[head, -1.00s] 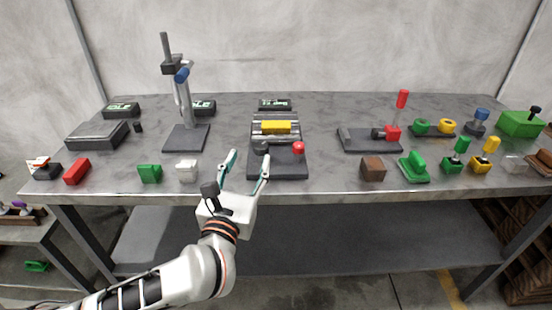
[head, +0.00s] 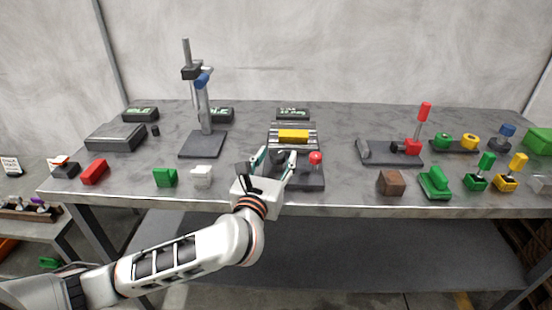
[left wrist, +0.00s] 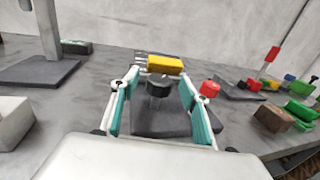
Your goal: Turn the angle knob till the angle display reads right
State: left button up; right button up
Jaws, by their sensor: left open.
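The angle knob, a dark round knob on a post, shows in the left wrist view (left wrist: 158,84) between my fingers. It stands on the dark base plate (left wrist: 165,125) of a device with a yellow block (head: 293,136). In the head view the knob (head: 279,155) is partly hidden by my left gripper (head: 274,158). That gripper is open, its teal-padded fingers on either side of the knob; I see gaps between pads and knob. The display behind the device (head: 293,113) has light characters too small to read. My right gripper is not in view.
A red round button (head: 315,158) stands close right of my fingers. A grey stand (head: 204,115) with a post rises to the left. Green (head: 165,177) and white (head: 201,176) blocks lie near the front edge, and a brown block (head: 391,183) lies to the right.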

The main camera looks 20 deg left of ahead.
pick_arm(q)
jog(key=c, duration=1.1)
jog(key=shift+d+r+n+y+p, duration=0.2)
jog(key=shift+n+y+p, duration=0.25)
jog(key=shift+n+y, duration=0.35)
jog(key=n+y, duration=0.1)
jog(key=y, duration=0.2)
jog(key=shift+w+g, duration=0.1)
jog(key=shift+g, duration=0.3)
jog(key=shift+d+f+n+g+y, duration=0.1)
jog(key=shift+n+g+y, duration=0.4)
jog(key=shift+n+y, duration=0.55)
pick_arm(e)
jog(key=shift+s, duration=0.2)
pick_arm(q)
jog(key=shift+y, duration=0.25)
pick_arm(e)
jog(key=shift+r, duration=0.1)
pick_arm(q)
jog(key=o, duration=1.1)
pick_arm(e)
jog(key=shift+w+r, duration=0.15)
pick_arm(q)
jog(key=shift+f, duration=0.1)
